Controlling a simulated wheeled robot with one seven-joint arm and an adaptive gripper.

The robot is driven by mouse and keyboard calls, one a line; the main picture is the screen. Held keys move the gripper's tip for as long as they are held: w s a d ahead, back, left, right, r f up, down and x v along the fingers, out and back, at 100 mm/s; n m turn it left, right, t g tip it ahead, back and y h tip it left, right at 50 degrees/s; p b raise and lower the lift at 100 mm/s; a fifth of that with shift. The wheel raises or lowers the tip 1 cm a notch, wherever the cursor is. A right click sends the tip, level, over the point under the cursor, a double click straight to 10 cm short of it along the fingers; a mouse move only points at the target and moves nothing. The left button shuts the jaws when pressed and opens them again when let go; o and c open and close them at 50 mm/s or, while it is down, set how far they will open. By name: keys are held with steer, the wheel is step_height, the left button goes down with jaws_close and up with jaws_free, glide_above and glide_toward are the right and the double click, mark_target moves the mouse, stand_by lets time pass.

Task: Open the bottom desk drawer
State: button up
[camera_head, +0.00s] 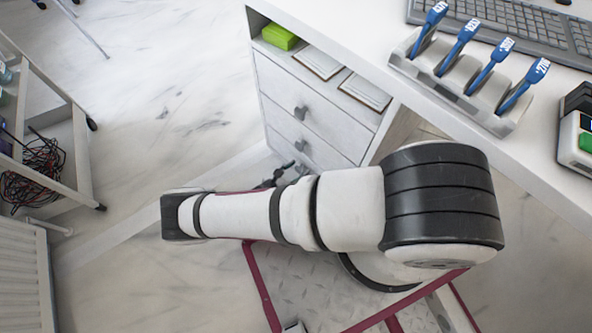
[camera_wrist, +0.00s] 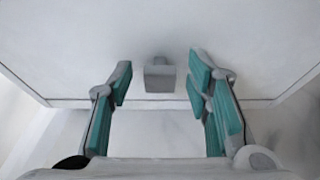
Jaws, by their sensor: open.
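The white desk drawer unit (camera_head: 320,115) stands under the desk, with grey knobs on its upper drawer (camera_head: 300,112) and lower drawer (camera_head: 310,155). The lowest part of the unit is hidden behind my arm. In the wrist view a white drawer front (camera_wrist: 90,45) fills the upper part, with a grey square knob (camera_wrist: 160,79) near its lower edge. My gripper (camera_wrist: 160,70) is open, its teal-padded fingers on either side of the knob with gaps on both sides. I cannot tell how far the fingertips are from the front. The drawers in view look shut.
The desk top (camera_head: 440,110) holds a rack (camera_head: 460,95) of blue-handled tools, a keyboard (camera_head: 520,22) and a device (camera_head: 578,130). A green block (camera_head: 280,36) sits on the shelf above the drawers. A white cart (camera_head: 75,150) with cables stands left. Floor (camera_head: 170,100) between is clear.

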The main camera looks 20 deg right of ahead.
steer(key=shift+c, duration=0.2)
jaws_close()
steer(key=shift+a, duration=0.15)
